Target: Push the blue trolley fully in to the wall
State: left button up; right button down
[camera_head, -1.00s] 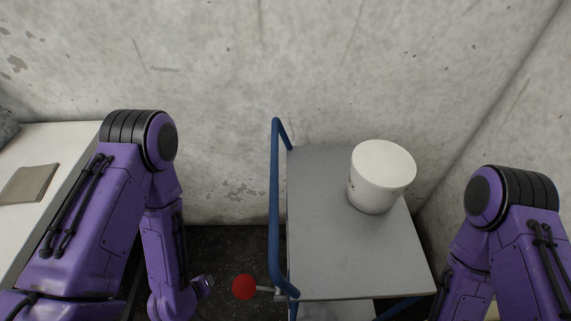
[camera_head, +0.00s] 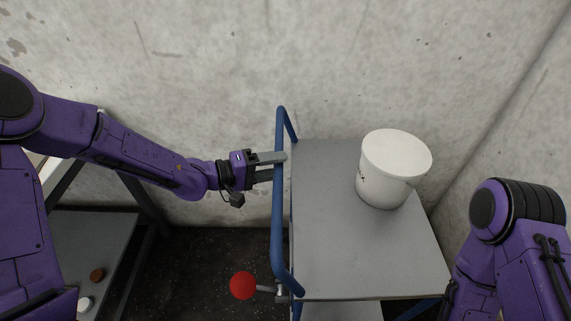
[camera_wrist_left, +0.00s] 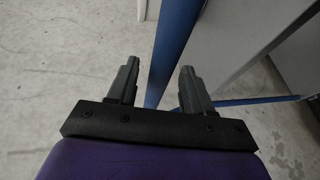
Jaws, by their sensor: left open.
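The blue trolley has a grey top (camera_head: 335,245) and a blue tubular handle (camera_head: 277,215) on its left side. It stands close to the back wall (camera_head: 220,60) in the head view. A white lidded drum (camera_head: 392,170) stands on its top toward the right. My left gripper (camera_head: 280,166) is open at the far part of the handle, its fingers pointing right. In the left wrist view the blue handle bar (camera_wrist_left: 172,45) passes between the open fingers (camera_wrist_left: 158,85). My right arm is at the right edge; its gripper is out of view.
A red ball-shaped knob (camera_head: 243,285) sticks out left of the trolley near the handle's lower end. A shelf unit (camera_head: 95,240) with small round items stands at the left. Dark floor (camera_head: 205,265) is clear between it and the trolley. Another wall (camera_head: 520,120) rises at the right.

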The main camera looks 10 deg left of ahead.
pick_arm(q)
jog(key=x, duration=0.3)
jog(key=shift+d, duration=0.1)
jog(key=shift+c, duration=0.4)
grip_shut()
